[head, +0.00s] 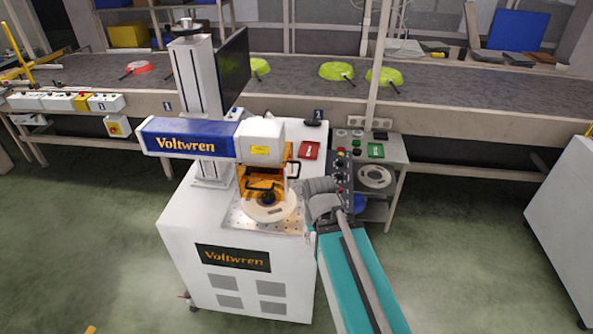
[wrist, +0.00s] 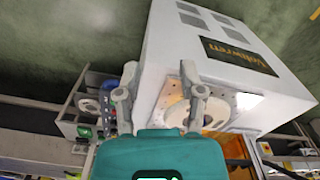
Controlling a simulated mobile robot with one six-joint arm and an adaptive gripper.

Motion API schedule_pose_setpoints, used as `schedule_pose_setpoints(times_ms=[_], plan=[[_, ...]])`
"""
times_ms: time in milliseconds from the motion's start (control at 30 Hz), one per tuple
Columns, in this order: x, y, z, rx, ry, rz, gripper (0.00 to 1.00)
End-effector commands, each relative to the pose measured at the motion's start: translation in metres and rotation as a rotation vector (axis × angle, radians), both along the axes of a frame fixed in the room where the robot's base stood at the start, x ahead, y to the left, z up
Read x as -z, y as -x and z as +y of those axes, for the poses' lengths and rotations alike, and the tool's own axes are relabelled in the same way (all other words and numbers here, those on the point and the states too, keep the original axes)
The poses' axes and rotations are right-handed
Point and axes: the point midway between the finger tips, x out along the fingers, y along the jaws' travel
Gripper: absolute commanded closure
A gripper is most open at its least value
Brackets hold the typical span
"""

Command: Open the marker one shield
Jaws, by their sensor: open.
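The marker (head: 178,140) is a white machine with a blue Voltwren head on a column. Its orange see-through shield (head: 245,178) hangs under the head, above a perforated plate with a round pale fixture (head: 270,212). I cannot tell clearly whether the shield is up or down. In the wrist view, part of the orange shield (wrist: 216,117) shows just right of the fingers. My gripper (wrist: 161,97) is open and empty, in front of the plate and apart from the shield. In the head view my arm partly hides it.
A control panel (head: 340,172) with knobs stands right of the plate. A side table (head: 397,150) holds red and green items nearby. A conveyor (head: 470,100) carrying a red pan (head: 140,67) and several green pans (head: 336,70) runs behind.

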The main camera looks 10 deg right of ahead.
Motion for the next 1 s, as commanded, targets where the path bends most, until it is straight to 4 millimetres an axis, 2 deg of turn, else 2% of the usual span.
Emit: schedule_pose_setpoints(times_ms=[267,467,767,1000], plan=[[0.004,-0.008,0.001,0.011,-0.034,0.002,0.49],[0.014,-0.036,-0.004,0.055,-0.167,0.006,0.49],[0.021,-0.111,-0.013,0.150,-0.540,-0.011,0.49],[0.006,-0.175,-0.044,0.215,-0.870,-0.066,0.49]])
